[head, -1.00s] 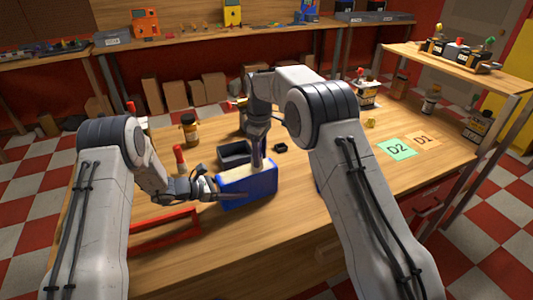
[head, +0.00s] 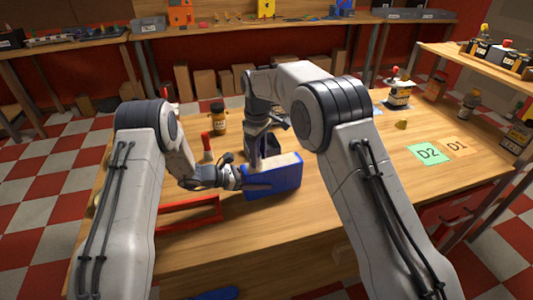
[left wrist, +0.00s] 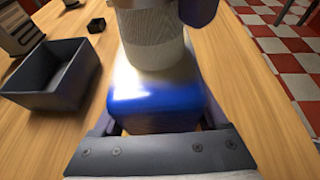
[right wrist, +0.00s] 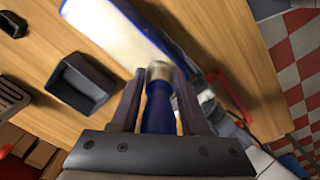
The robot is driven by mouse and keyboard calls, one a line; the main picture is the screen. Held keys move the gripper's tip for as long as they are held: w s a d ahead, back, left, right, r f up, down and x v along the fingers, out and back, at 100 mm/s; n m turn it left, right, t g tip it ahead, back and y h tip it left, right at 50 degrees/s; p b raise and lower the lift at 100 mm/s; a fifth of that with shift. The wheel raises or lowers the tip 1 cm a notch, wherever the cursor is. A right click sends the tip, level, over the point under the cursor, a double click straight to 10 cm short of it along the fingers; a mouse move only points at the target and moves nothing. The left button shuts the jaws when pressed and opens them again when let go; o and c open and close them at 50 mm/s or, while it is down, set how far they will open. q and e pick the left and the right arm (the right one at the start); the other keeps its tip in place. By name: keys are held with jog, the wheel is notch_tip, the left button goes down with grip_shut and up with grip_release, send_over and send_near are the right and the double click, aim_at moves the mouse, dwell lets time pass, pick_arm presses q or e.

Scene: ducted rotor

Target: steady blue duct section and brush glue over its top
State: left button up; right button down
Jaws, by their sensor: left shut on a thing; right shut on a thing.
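The blue duct section (head: 283,181) lies on the wooden table, with a pale cream top. My left gripper (head: 240,181) is shut on its left end; in the left wrist view its fingers flank the blue block (left wrist: 155,108). My right gripper (head: 258,155) is above the block, shut on a brush with a blue handle (right wrist: 158,110) and metal ferrule. In the left wrist view the brush's pale bristles (left wrist: 150,38) are over the top at the held end and seem to touch it. In the right wrist view the bristle tips are hard to tell from the pale top.
A dark open tray (right wrist: 72,88) stands behind the block. A brown jar (head: 219,122) and a red-capped bottle (head: 207,148) stand behind my left gripper. A red frame (head: 190,213) lies in front left.

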jog(key=shift+s+a, duration=0.25)
jog(key=shift+a, duration=0.35)
jog(key=shift+s+a, duration=0.25)
jog(key=shift+a, duration=0.4)
jog(key=shift+s+a, duration=0.25)
jog(key=shift+a, duration=0.35)
jog(key=shift+a+r, duration=0.15)
jog(key=shift+r, duration=0.1)
notch_tip(320, 180, up, 8)
jog(key=shift+f, duration=0.2)
pick_arm(q)
jog(key=o, duration=1.4)
jog(key=shift+o, duration=0.2)
